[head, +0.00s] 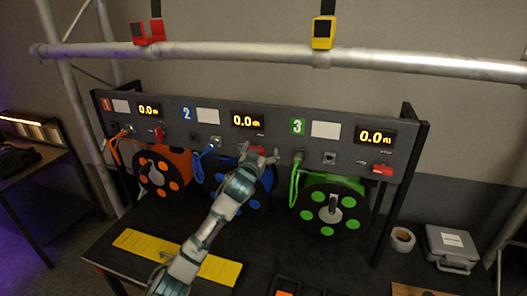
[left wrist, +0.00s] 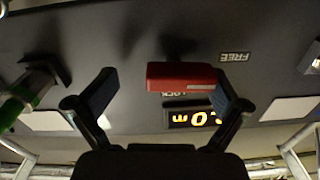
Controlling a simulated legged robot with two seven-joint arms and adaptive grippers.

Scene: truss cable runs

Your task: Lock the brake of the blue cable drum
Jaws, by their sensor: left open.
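The blue cable drum (head: 262,186) sits under panel section 2, partly hidden behind my left arm. Its red brake lever (head: 257,149) is mostly hidden by my left gripper (head: 259,155) in the head view. In the left wrist view, which is upside down, the red lever handle (left wrist: 182,76) lies between the open fingers of my left gripper (left wrist: 163,82). The right finger is close to the handle's end; contact is unclear. The handle partly covers the LOCK label (left wrist: 178,94) and is apart from the FREE label (left wrist: 235,57). My right gripper is out of view.
An orange drum (head: 163,172) and a green drum (head: 330,208) flank the blue one. Another red brake lever (head: 383,168) is on section 3. A yellow plate (head: 145,243) lies on the bench. A truss tube (head: 240,52) crosses above the panel.

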